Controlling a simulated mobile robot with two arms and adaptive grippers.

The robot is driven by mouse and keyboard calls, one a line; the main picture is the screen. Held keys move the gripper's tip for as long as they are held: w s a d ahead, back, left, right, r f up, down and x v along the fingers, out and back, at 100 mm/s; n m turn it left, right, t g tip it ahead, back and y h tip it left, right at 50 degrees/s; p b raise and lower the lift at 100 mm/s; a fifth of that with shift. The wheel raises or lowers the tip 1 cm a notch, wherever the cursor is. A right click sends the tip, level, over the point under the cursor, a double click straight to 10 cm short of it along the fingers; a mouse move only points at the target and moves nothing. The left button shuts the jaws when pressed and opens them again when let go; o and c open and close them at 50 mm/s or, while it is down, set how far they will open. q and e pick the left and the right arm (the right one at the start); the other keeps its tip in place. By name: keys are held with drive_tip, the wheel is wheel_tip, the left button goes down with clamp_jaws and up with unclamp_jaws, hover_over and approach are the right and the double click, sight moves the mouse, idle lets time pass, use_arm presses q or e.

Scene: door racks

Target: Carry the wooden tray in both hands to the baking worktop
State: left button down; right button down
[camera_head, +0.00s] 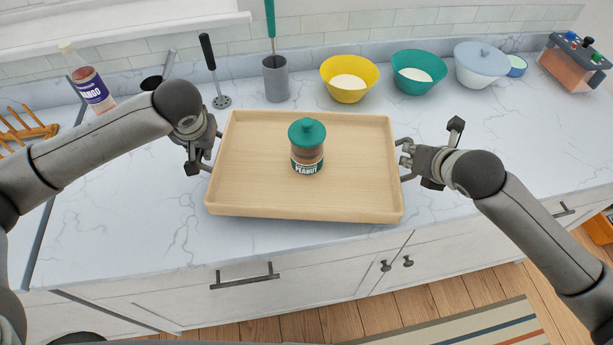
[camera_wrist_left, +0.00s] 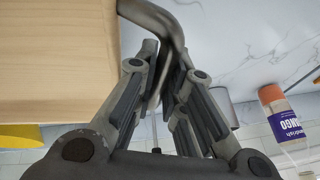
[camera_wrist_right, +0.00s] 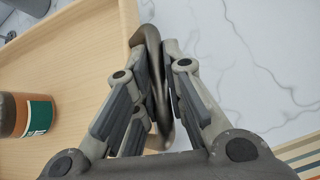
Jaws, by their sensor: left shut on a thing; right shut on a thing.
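The wooden tray (camera_head: 255,190) is over the marble worktop in the head view; I cannot tell whether it touches the surface. A peanut jar (camera_head: 306,148) with a green lid stands upright in it. My left gripper (camera_head: 207,160) is at the tray's left end, shut on a dark metal handle, which shows in the left wrist view (camera_wrist_left: 158,22). My right gripper (camera_head: 407,160) is at the right end, shut on the other handle, seen in the right wrist view (camera_wrist_right: 155,60). The peanut jar also shows there (camera_wrist_right: 22,115).
A mango bottle (camera_head: 92,90) and a wooden rack (camera_head: 25,130) are at left. Drawers and cabinets (camera_head: 330,270) are below the front edge.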

use_arm(q)
drive_tip(key=shift+a+f, duration=0.1)
